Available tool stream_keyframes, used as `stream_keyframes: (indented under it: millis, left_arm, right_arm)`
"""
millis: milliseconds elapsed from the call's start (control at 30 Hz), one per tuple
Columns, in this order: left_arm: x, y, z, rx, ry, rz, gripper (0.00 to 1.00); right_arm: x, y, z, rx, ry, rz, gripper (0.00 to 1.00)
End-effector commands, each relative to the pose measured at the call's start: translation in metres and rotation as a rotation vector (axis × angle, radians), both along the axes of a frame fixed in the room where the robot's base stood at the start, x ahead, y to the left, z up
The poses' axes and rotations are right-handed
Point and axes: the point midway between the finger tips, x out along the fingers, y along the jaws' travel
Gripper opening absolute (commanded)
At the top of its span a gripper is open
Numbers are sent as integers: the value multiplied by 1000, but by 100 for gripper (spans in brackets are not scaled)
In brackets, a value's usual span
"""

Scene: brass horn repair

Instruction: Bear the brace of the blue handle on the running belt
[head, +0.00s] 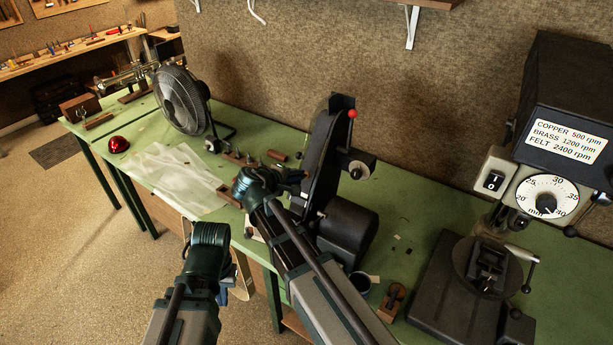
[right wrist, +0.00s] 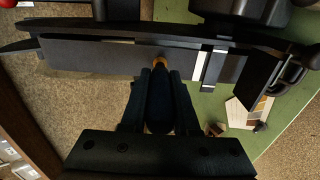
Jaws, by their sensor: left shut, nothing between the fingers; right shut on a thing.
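The belt grinder (head: 325,150) stands upright on the green bench. Its grey belt (right wrist: 90,57) runs across the top of the right wrist view. My right gripper (right wrist: 160,75) is shut on the blue handle (right wrist: 160,110), which lies lengthwise between the fingers. A small brass-coloured end, the brace (right wrist: 158,62), sticks out from the handle towards the belt. It meets the belt's edge in the picture; I cannot tell if it touches. In the head view my right gripper (head: 296,178) is at the belt's left side. My left gripper (head: 209,238) is shut and empty, in front of the bench.
A black fan (head: 181,100), a red dome (head: 118,145) and a clear sheet (head: 175,172) are on the bench's left part. A drill press (head: 490,262) stands at the right. Small wooden blocks (head: 392,300) lie near the front edge. The motor (head: 347,230) sits beside the belt.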

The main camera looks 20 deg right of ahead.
Motion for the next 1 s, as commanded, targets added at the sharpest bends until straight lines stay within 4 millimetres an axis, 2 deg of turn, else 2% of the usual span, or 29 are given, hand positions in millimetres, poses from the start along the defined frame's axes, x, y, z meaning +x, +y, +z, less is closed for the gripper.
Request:
stream_keyframes:
  millis: [167, 700, 1000]
  left_arm:
    - [0, 0, 2, 0, 0, 0, 0]
    - [0, 0, 34, 0, 0, 0, 0]
    - [0, 0, 37, 0, 0, 0, 0]
  right_arm:
    - [-1, 1, 2, 0, 0, 0, 0]
    - [-33, 41, 34, 0, 0, 1, 0]
    - [-37, 47, 37, 0, 0, 0, 0]
